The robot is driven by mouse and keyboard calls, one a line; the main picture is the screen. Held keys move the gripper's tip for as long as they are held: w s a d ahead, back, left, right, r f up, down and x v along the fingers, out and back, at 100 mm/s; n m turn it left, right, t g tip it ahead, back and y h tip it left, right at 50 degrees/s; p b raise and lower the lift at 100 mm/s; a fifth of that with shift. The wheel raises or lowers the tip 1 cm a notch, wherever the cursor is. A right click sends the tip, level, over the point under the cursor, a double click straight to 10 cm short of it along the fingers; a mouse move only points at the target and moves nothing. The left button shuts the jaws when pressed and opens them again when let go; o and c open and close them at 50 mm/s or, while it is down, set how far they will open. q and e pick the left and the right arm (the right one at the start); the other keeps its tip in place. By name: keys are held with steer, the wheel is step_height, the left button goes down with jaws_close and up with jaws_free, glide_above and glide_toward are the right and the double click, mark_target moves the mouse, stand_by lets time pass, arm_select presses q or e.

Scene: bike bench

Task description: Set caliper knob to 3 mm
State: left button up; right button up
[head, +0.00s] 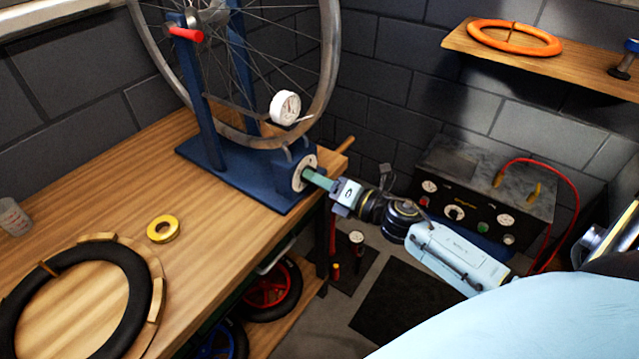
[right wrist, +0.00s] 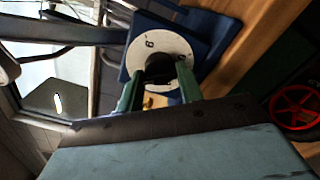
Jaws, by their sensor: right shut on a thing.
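The truing stand (head: 247,178) is blue and stands on the bench with a wheel (head: 333,60) in it. On the end of its base block is a white numbered dial plate (head: 299,181), which also shows in the right wrist view (right wrist: 148,38). The dial shows a 9 and a 6; I cannot read the set value. A round white gauge (head: 285,107) sits above the block. My left gripper is not in view.
A tire on a wooden form (head: 150,290), a yellow tape roll (head: 163,229) and a clear cup (head: 13,217) are on the bench. A dark box with a red hose (head: 480,195) stands at the right. An orange ring (head: 514,37) lies on the shelf.

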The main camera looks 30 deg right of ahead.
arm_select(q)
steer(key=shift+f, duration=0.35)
arm_select(e)
steer(key=shift+n, duration=0.6)
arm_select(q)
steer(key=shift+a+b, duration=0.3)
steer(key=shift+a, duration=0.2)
arm_select(e)
steer(key=shift+n, duration=0.3)
steer(key=o, duration=1)
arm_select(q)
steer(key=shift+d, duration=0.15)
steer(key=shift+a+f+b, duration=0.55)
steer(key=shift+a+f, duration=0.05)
arm_select(e)
steer(key=v, duration=1.3)
steer(key=shift+s+d, duration=0.1)
steer(key=shift+s, duration=0.1)
